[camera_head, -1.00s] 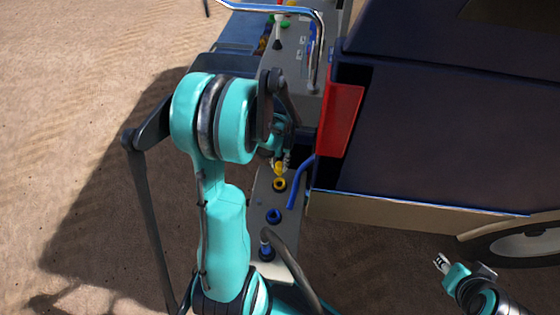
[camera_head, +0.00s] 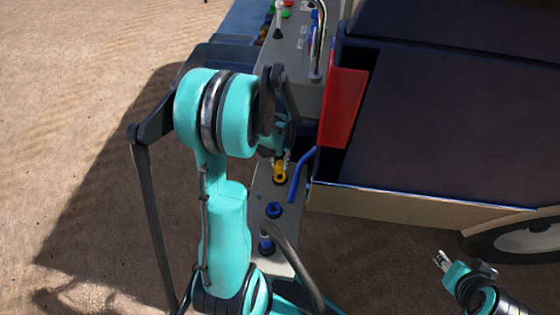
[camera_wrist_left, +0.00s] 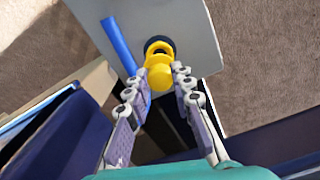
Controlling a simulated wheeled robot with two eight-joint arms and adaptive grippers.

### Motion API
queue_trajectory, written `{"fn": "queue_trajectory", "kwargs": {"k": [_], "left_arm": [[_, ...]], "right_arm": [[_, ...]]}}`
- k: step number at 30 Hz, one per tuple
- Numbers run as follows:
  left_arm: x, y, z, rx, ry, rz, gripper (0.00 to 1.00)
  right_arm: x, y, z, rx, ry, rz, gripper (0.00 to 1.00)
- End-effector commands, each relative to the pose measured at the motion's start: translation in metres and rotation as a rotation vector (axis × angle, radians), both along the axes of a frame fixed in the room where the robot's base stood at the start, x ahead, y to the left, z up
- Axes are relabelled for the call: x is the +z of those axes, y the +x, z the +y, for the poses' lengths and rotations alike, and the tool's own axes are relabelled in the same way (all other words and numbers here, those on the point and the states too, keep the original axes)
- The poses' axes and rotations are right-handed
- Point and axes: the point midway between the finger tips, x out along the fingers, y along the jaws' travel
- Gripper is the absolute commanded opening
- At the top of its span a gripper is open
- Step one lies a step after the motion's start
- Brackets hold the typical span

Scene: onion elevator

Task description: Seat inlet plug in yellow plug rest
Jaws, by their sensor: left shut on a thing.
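The yellow inlet plug (camera_head: 279,165) is between the fingertips of my left gripper (camera_head: 277,158). In the left wrist view the fingers close on both sides of the plug (camera_wrist_left: 160,76). The yellow plug rest (camera_head: 281,179) is a ring on the grey panel, right below the plug. It also shows in the left wrist view (camera_wrist_left: 158,46), with a dark rim. The plug overlaps the rest in both views and its lower end is hidden, so I cannot tell how deep it sits. My right gripper (camera_head: 441,259) is far off at the lower right, too small to judge.
A blue ring rest (camera_head: 274,210) and a blue plug with a grey hose (camera_head: 266,243) are nearer on the same panel. A bent blue handle (camera_head: 301,175) stands close right of the yellow rest. A red panel (camera_head: 343,107) and the dark machine body bound the right.

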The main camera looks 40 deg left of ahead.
Motion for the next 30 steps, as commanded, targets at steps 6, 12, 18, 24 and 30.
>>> {"fn": "queue_trajectory", "kwargs": {"k": [6, 12, 18, 24, 30], "left_arm": [[-0.002, 0.000, 0.000, 0.000, 0.000, 0.000, 0.03], [-0.002, -0.001, 0.000, 0.000, 0.000, 0.000, 0.03], [-0.004, -0.001, 0.000, 0.000, 0.000, 0.000, 0.03], [-0.010, 0.000, 0.000, 0.000, 0.000, 0.000, 0.03], [-0.016, 0.000, 0.000, 0.000, 0.000, 0.000, 0.03]], "right_arm": [[-0.004, 0.000, 0.000, 0.000, 0.000, 0.000, 0.40], [-0.003, 0.000, 0.000, 0.000, 0.000, 0.000, 0.40], [-0.005, 0.000, 0.000, 0.000, 0.000, 0.000, 0.40], [-0.011, 0.000, 0.000, 0.000, 0.000, 0.000, 0.40], [-0.016, 0.000, 0.000, 0.000, 0.000, 0.000, 0.40]]}}
